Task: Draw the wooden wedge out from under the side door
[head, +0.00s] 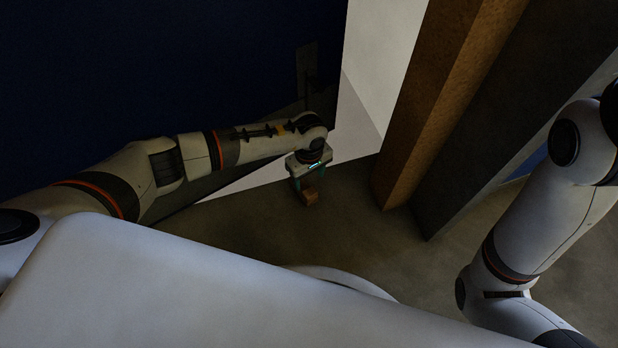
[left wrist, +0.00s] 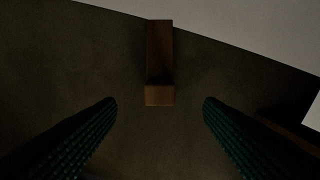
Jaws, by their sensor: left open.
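The wooden wedge (head: 311,196) is a small brown block on the floor, close to the lower edge of the dark blue side door (head: 170,70). In the left wrist view the wedge (left wrist: 160,94) lies lengthwise, its thick end toward me and its far end near the edge of a light area. My left gripper (head: 307,185) is just above the wedge, pointing down. In the left wrist view its two ridged fingers (left wrist: 160,103) are open, one to each side of the wedge's line, with nothing between them. My right arm is at the right, but its gripper is out of view.
A brown post (head: 440,100) and a dark grey wall or panel (head: 500,110) stand to the right of the wedge. A bright pale surface (head: 375,90) shows beyond the door. The grey floor (head: 350,230) around the wedge is clear.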

